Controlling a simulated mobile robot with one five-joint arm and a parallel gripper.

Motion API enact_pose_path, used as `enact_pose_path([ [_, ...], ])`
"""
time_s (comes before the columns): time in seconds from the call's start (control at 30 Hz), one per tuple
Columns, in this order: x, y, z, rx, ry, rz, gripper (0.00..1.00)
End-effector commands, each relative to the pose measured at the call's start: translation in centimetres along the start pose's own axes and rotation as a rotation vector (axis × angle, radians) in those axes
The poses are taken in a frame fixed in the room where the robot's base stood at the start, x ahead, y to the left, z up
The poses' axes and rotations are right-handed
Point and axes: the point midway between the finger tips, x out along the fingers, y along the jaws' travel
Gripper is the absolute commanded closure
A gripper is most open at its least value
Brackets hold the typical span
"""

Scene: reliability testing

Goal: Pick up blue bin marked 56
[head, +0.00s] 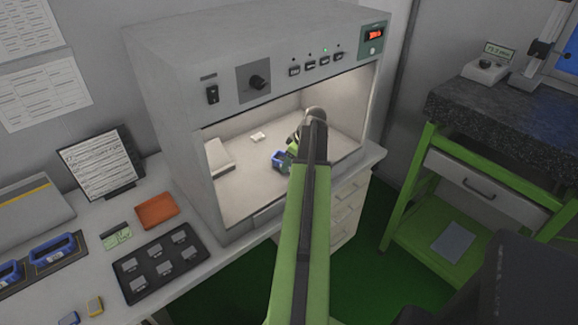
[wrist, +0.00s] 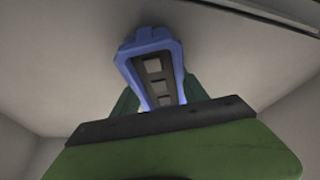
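A small blue bin (head: 279,160) is inside the lit chamber of the grey cabinet, at the end of my arm. In the wrist view the blue bin (wrist: 152,50) lies between the two green fingers of my gripper (wrist: 158,92), which sit close against its sides. The bin has a dark inside with several pale square pieces in a row. No number can be read on it. In the head view my gripper (head: 292,149) is at the bin's right side, partly hidden by my arm. Whether the bin touches the chamber floor cannot be told.
The cabinet (head: 170,80) has side walls and a top around the open front. A small white object (head: 258,137) lies on the chamber floor. Blue-framed holders (head: 54,250), a black tray (head: 160,262) and an orange item (head: 156,210) are on the left bench. A green-framed table (head: 500,130) stands right.

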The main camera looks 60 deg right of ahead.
Motion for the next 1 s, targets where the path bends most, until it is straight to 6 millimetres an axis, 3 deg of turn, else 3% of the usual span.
enact_pose_path([
  [0.03,0.0,0.0,0.0,0.0,0.0,0.0,0.61],
  [0.33,0.0,0.0,0.0,0.0,0.0,0.0,1.0],
  [0.67,-1.0,0.0,-0.3,0.001,0.0,0.001,1.0],
  [0.9,-4.8,0.1,-1.9,0.001,0.0,0.001,1.0],
  [1.0,-6.6,1.4,-0.7,0.006,-0.001,0.002,1.0],
])
